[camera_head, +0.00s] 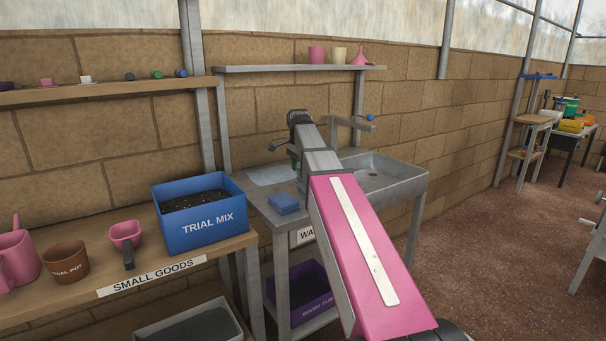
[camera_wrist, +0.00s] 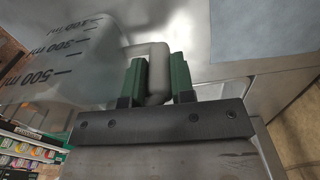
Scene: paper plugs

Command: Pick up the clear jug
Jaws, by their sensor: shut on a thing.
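The clear jug (camera_wrist: 62,62) fills the upper left of the wrist view, with dark volume marks reading 500 ml and 300 ml. Its pale handle (camera_wrist: 157,72) lies between the two green fingers of my gripper (camera_wrist: 158,82). My gripper is shut on this handle. In the head view my pink and grey arm reaches over the wash bench, and I cannot make out the jug there. The jug's far side and base are not clear.
A metal sink (camera_head: 385,172) lies right of my arm, with a tap behind. A blue sponge-like block (camera_head: 284,204) lies left of it. The blue Trial Mix box (camera_head: 200,222), a brown pot (camera_head: 66,262) and pink scoop (camera_head: 125,232) stand on the left bench.

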